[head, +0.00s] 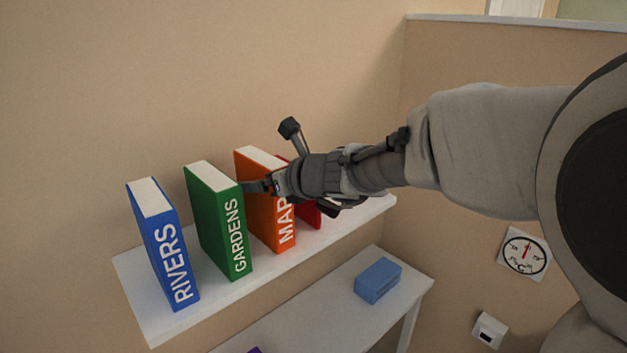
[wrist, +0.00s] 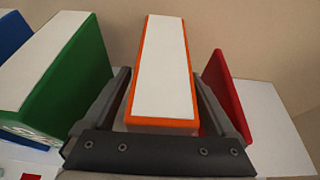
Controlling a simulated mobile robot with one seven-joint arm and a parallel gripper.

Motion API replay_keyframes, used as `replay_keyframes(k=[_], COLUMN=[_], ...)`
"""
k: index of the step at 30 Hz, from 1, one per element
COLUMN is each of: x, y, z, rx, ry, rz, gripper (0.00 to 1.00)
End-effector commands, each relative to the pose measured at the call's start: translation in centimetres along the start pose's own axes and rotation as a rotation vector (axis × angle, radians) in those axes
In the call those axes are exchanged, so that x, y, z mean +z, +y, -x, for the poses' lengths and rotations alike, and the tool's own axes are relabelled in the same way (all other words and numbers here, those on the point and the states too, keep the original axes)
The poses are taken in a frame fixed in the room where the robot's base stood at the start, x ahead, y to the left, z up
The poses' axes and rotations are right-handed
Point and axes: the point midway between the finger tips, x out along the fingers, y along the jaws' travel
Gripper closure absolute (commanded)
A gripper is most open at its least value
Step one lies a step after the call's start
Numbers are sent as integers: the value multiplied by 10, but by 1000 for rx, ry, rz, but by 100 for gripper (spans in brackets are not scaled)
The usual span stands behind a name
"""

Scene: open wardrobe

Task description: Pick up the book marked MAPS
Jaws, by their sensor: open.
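The orange book marked MAPS (head: 260,191) stands upright on the white shelf, third from the left, its spine partly hidden by my gripper. In the wrist view the orange book (wrist: 163,75) stands between the two fingers, its white page edge facing the camera. My gripper (wrist: 160,100) is open, with one finger on each side of the book. The left finger is in the gap beside the green book, the right finger in the gap beside the red book. I cannot tell whether either finger touches the orange book. In the head view my gripper (head: 268,186) reaches in from the right.
The green GARDENS book (head: 222,222) and blue RIVERS book (head: 162,243) stand to the left on the white shelf (head: 140,318). A red book (wrist: 226,88) stands close on the right. Below, a lower white surface (head: 310,318) holds a blue box (head: 378,280).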

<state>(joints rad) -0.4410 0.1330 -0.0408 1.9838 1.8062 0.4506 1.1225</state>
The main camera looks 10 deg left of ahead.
Motion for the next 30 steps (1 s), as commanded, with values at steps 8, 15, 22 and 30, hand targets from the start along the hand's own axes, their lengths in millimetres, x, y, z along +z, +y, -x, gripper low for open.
replay_keyframes(k=[8,15,22,30], x=[0,0,0,2], y=[0,0,0,0], z=[-5,-4,-4,-4], rx=[0,-1,0,0], ry=[0,0,0,-3], rz=[1,0,0,1], gripper=[9,47,88,100])
